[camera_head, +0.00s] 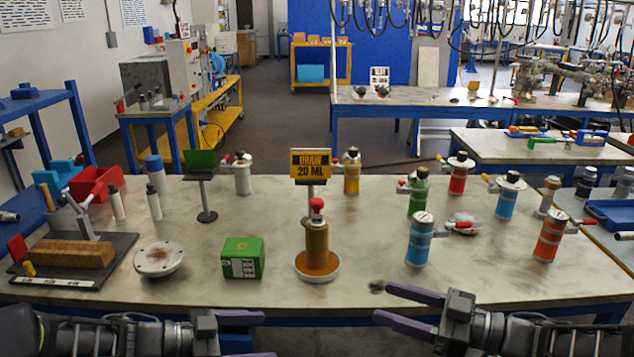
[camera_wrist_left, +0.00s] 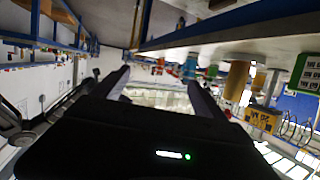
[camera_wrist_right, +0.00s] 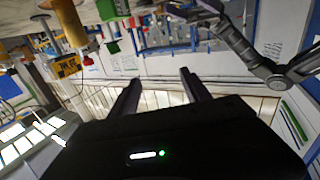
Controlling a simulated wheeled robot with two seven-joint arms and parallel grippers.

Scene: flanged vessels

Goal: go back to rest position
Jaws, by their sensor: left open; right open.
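My right gripper (camera_head: 385,305) is open and empty at the front edge of the table, right of centre in the head view. Its two fingers also show apart in the right wrist view (camera_wrist_right: 160,90), with nothing between them. My left arm comes in at the lower left of the head view, and its gripper (camera_head: 270,335) is partly cut off at the bottom edge. In the left wrist view the left fingers (camera_wrist_left: 160,85) stand apart and hold nothing. The table (camera_head: 350,285) lies beyond both grippers.
A yellow vessel (camera_head: 317,245) stands in a white dish before a "DRAW 20 ML" sign (camera_head: 310,163). Nearby are a green box (camera_head: 242,258), a white flange (camera_head: 159,259), a wooden block on a board (camera_head: 70,253), blue (camera_head: 419,242) and orange (camera_head: 550,238) vessels.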

